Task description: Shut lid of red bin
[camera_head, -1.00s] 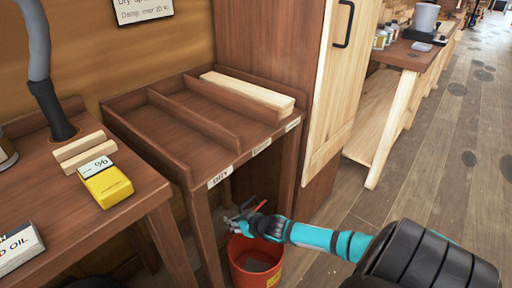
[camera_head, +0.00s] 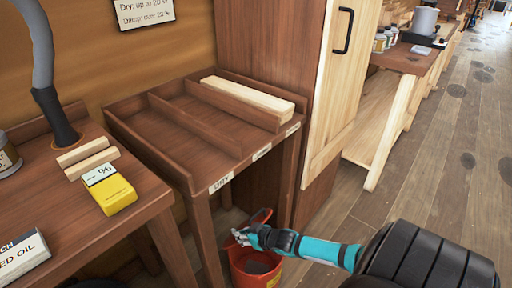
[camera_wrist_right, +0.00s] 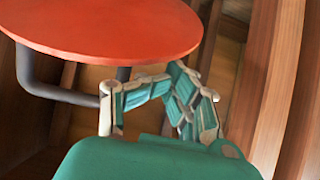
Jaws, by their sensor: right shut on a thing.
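The red bin (camera_head: 240,268) stands on the floor under the front edge of the wooden rack. Its red lid (camera_head: 262,215) is raised at the back of the opening, and the bin's inside shows. In the right wrist view the lid (camera_wrist_right: 115,28) is a large red disc with a dark grey bar handle (camera_wrist_right: 60,93) on it. My right gripper (camera_head: 240,237) is above the bin's mouth beside the lid. In the wrist view its teal fingers (camera_wrist_right: 150,100) are closed at the handle, with the contact partly hidden. My left gripper is not in view.
The rack (camera_head: 170,125) with a pale board (camera_head: 250,95) stands over the bin, its legs close by. A bench (camera_head: 65,215) with a yellow meter (camera_head: 108,190) is at left. A tall cabinet (camera_head: 335,90) stands behind right. Floor (camera_head: 440,170) at right is clear.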

